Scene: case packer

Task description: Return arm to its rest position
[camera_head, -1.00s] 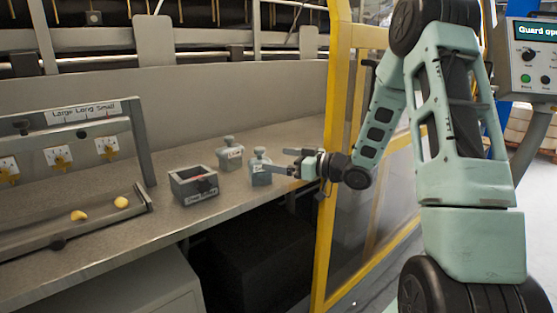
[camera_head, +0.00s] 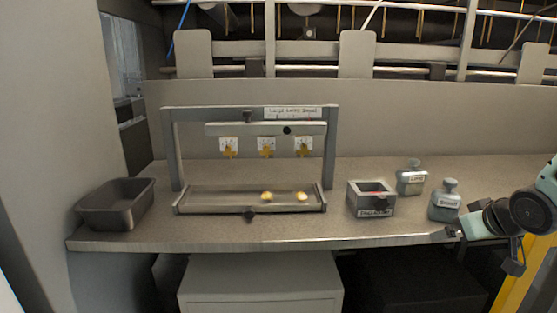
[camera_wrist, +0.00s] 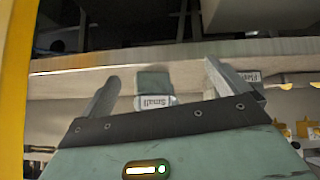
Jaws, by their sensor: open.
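My gripper (camera_head: 456,234) is at the right edge of the head view, at the counter's front edge, close in front of a grey knobbed block (camera_head: 444,203). In the wrist view my gripper (camera_wrist: 161,72) has its two fingers wide apart with nothing held. A block labelled "Small" (camera_wrist: 153,84) shows between and beyond the fingers, apart from them. Most of my arm is outside the head view.
A second knobbed block (camera_head: 411,180) and an open-topped grey box (camera_head: 370,212) stand on the counter (camera_head: 290,235). A rack with several yellow hanging pieces stands over a tray (camera_head: 225,207). A dark bin (camera_head: 118,204) is left. A yellow guard post (camera_head: 512,292) is beside my arm.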

